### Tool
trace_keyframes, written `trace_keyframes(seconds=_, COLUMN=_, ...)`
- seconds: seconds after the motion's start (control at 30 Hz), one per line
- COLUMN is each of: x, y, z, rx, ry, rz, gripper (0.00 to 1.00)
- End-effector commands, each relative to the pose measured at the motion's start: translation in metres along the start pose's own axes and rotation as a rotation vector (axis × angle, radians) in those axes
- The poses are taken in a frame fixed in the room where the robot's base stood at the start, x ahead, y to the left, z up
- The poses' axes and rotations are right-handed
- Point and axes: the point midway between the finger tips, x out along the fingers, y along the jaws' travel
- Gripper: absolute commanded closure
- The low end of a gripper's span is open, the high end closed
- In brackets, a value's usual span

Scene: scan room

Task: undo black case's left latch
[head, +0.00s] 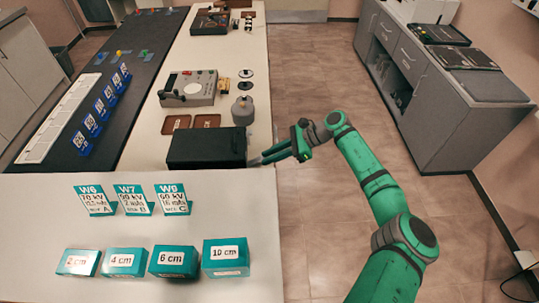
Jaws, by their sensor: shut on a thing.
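The black case (205,150) lies flat and closed on the pale table, its long side across the picture. My gripper (258,160) reaches in from the right, with its fingertips at the case's right end in the picture. The gripper is shut on a small part there, which appears to be a latch of the case. The fingers partly hide that part, and it is too small to tell which latch it is or whether it is done up.
Labelled boxes (175,262) and angled cards (129,200) stand on the near table. A grey cabinet (440,90) stands at the right. Open floor lies between.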

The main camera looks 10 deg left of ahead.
Motion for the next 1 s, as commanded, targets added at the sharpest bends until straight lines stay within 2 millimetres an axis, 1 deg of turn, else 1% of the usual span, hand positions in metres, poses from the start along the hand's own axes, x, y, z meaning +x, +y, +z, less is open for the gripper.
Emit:
trace_keyframes(seconds=0.3, x=0.0, y=0.0, z=-0.001, rx=0.001, ry=0.0, rz=0.0, gripper=1.0)
trace_keyframes(seconds=0.33, x=0.0, y=0.0, z=-0.001, rx=0.001, ry=0.0, rz=0.0, gripper=0.79)
trace_keyframes(seconds=0.37, x=0.0, y=0.0, z=-0.001, rx=0.001, ry=0.0, rz=0.0, gripper=0.72)
trace_keyframes(seconds=0.4, x=0.0, y=0.0, z=-0.001, rx=0.001, ry=0.0, rz=0.0, gripper=0.62)
trace_keyframes(seconds=0.67, x=0.0, y=0.0, z=0.0, rx=0.001, ry=0.0, rz=0.0, gripper=0.62)
trace_keyframes(seconds=0.77, x=-0.003, y=0.0, z=0.0, rx=0.001, ry=0.0, rz=-0.001, gripper=0.62)
trace_keyframes(seconds=0.87, x=-0.013, y=-0.001, z=-0.001, rx=0.001, ry=0.0, rz=-0.003, gripper=0.62)
trace_keyframes(seconds=1.0, x=-0.037, y=-0.001, z=-0.001, rx=0.002, ry=0.002, rz=-0.004, gripper=0.62)
